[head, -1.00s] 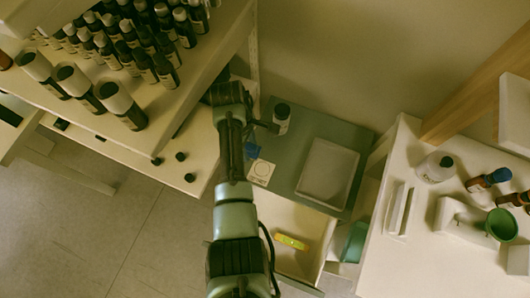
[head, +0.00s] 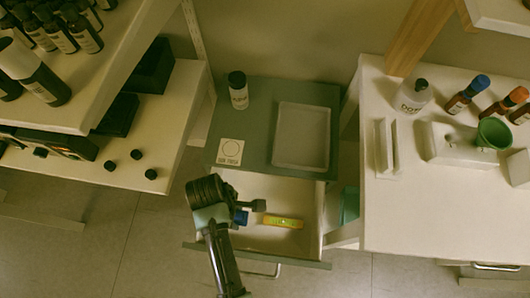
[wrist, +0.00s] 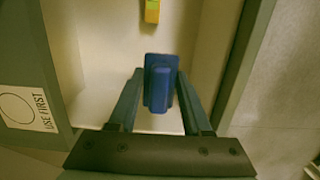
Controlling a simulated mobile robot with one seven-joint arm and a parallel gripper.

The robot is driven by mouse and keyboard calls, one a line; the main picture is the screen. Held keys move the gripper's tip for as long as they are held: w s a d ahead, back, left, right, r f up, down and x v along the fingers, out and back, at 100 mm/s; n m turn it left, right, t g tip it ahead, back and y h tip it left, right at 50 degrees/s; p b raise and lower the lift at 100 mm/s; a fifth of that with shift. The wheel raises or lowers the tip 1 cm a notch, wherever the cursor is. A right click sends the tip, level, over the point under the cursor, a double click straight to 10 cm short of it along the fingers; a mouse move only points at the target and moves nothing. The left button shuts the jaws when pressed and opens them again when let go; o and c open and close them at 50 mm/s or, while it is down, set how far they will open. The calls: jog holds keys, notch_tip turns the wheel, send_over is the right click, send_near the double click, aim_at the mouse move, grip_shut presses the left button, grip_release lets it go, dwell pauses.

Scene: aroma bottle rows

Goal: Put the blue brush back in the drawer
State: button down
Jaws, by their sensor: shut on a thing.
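The blue brush (wrist: 160,84) is between the two fingers of my gripper (wrist: 160,92) in the wrist view. My gripper is shut on it. In the head view a small part of the blue brush (head: 241,217) shows beside my gripper (head: 252,207). The drawer (head: 306,205) is pulled open below the grey-green cabinet top. My gripper holds the brush over the left part of the drawer. The brush's height above the drawer floor is hard to tell. A yellow-green item (head: 283,221) lies in the drawer, to the right of the brush.
On the cabinet top stand a dark-capped bottle (head: 238,90), a white tray (head: 302,135) and a "use first" card (head: 231,151). A white table (head: 420,215) with bottles and a green cup (head: 494,133) is at right. Shelves with dark bottles are at left.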

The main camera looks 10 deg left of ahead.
jog(key=shift+f+b, duration=1.6)
jog(key=shift+f, duration=3.45)
jog(key=shift+f, duration=0.15)
jog(key=shift+c, duration=1.7)
grip_release()
